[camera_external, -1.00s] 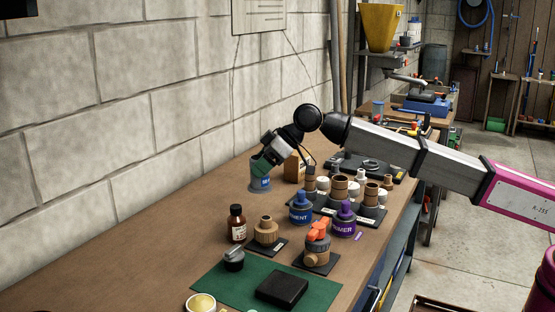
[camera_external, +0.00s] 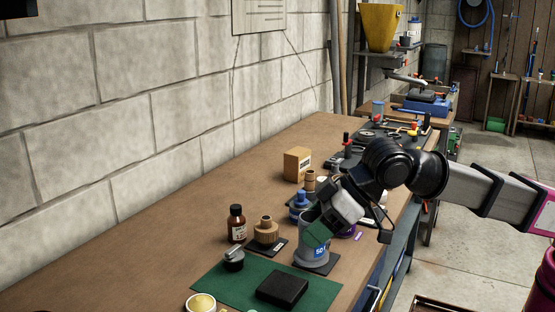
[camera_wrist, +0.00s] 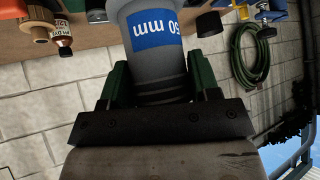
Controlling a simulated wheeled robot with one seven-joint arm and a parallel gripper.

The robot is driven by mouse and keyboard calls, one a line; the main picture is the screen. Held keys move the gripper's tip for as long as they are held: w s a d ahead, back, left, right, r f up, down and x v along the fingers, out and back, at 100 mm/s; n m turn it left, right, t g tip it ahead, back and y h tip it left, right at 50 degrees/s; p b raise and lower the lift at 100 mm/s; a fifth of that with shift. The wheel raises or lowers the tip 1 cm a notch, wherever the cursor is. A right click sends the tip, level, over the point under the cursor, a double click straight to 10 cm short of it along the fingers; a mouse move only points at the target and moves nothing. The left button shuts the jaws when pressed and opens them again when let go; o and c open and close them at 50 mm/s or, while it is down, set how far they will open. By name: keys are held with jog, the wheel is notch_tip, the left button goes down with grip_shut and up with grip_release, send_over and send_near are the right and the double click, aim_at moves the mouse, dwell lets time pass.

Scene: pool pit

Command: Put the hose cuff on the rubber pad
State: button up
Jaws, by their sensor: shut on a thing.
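The hose cuff (camera_external: 311,252) is a grey ribbed tube with a blue "50 mm" label. My gripper (camera_external: 318,232), with green fingers, is shut on it. In the wrist view the cuff (camera_wrist: 157,60) sits between both fingers (camera_wrist: 160,85). In the external view it is over the front right of the bench, in front of the orange-handled valve's spot and hiding that valve. I cannot tell whether its base touches anything. A thick black slab (camera_external: 282,288), which looks like the rubber pad, lies on the green mat (camera_external: 225,285), in front and to the left of the cuff.
A black-topped knob (camera_external: 233,259) and a yellow-topped tin (camera_external: 201,302) stand by the mat. A brown bottle (camera_external: 237,224), a wooden fitting (camera_external: 266,231) and a blue pot (camera_external: 300,206) stand behind. A cardboard box (camera_external: 297,164) is farther back. The bench's left side is clear.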

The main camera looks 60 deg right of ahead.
jog(key=s+a, duration=0.2)
jog(key=s, duration=0.2)
send_over(283, 285)
jog(key=shift+f, duration=5.3)
jog(key=shift+f, duration=0.1)
jog(key=o, duration=1)
jog(key=shift+c, duration=0.2)
jog(key=v, duration=1.2)
